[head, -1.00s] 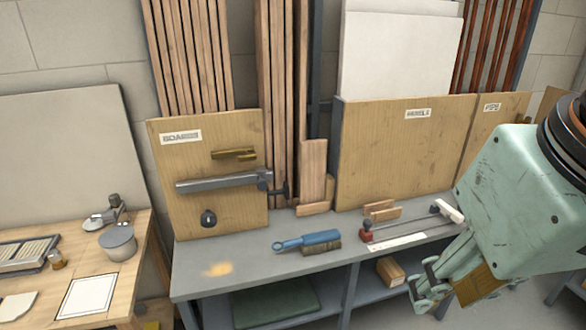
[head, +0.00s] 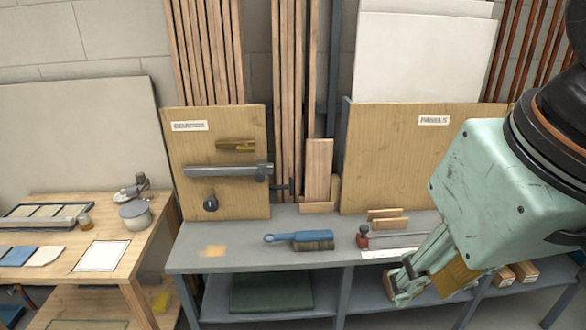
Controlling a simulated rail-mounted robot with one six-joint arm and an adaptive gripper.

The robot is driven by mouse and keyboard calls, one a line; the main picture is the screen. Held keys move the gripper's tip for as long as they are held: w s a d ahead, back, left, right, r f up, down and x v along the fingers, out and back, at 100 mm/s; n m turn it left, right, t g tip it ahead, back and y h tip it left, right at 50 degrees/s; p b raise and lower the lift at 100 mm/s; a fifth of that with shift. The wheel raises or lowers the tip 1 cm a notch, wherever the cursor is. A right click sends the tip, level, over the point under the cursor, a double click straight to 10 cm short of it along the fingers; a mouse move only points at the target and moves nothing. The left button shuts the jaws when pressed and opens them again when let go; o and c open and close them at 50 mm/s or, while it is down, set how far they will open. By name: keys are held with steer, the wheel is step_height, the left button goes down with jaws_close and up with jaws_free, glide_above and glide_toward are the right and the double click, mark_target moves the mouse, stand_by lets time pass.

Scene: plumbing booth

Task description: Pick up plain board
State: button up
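A short plain wooden board (head: 318,168) stands upright at the back of the grey bench, with a smaller wood piece beside it. Taller plain boards (head: 205,55) stand in a rack behind the bench, under which a panel labelled for boards (head: 228,130) is set. I cannot tell which of these the task means. My gripper (head: 404,282) hangs at the lower right, in front of the bench edge and well apart from the boards. Its fingers are small and seen from the side, so its opening is unclear.
The grey bench (head: 225,262) holds a blue-handled brush (head: 298,239), a red-based tool (head: 362,238) and small wood blocks (head: 388,218). A clamp bar (head: 228,171) hangs on the labelled panel. A wooden table (head: 45,283) stands at left. The bench's left front is mostly clear.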

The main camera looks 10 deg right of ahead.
steer(key=shift+d, duration=0.2)
stand_by(0.5)
steer(key=w+r+n+g+y+p, duration=0.1)
steer(key=w+r+n+p, duration=0.4)
steer(key=w, duration=0.7)
steer(key=w+r+p, duration=0.4)
steer(key=w+r, duration=0.2)
steer(key=w, duration=0.7)
steer(key=w+r+n+g+y+p, duration=0.1)
steer(key=w+r+n+p, duration=0.4)
steer(key=w, duration=0.7)
steer(key=w+d+f+n+g+y+p, duration=0.1)
steer(key=w+p, duration=0.2)
steer(key=w, duration=0.6)
steer(key=w+f+n+p, duration=0.1)
steer(key=w+n+p, duration=0.1)
steer(key=w, duration=0.8)
steer(key=w+d+f+n+p, duration=0.1)
steer(key=w+f+n+p, duration=0.1)
steer(key=w+f, duration=0.3)
steer(key=w+d+f+n+y+p, duration=0.1)
steer(key=w+f+p, duration=0.4)
steer(key=w, duration=0.5)
steer(key=shift+w+d+f+n+g+y, duration=0.3)
steer(key=shift+w+d+f+n+g, duration=0.15)
steer(key=shift+d+n, duration=0.25)
steer(key=shift+s+f, duration=0.1)
steer(key=shift+s, duration=0.05)
